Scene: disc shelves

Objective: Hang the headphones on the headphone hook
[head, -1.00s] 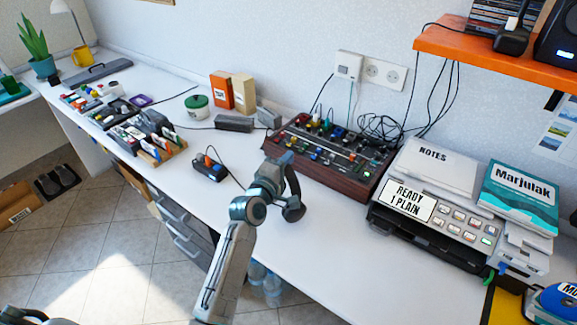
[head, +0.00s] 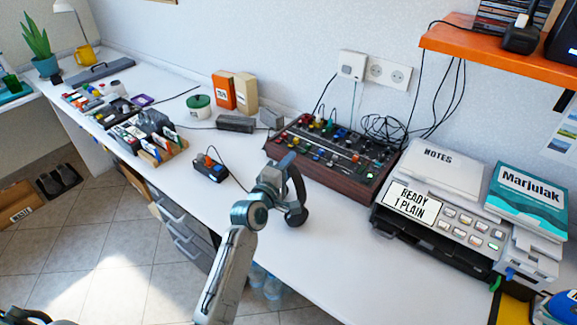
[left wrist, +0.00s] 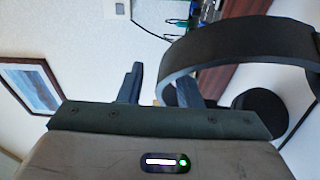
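The dark headphones (head: 297,187) are at my left gripper (head: 281,168), in front of the mixer's near edge and over the white desk. In the left wrist view, the headband (left wrist: 240,42) arcs to the right, with a dark ear cup (left wrist: 262,104) below it. The contact itself is partly hidden. I see no headphone hook in either view. My right gripper does not show.
A mixer (head: 335,155) with cables stands behind the headphones. A printer (head: 440,215) is to the right, with an orange shelf (head: 500,62) above. The front right of the desk (head: 350,250) is bare.

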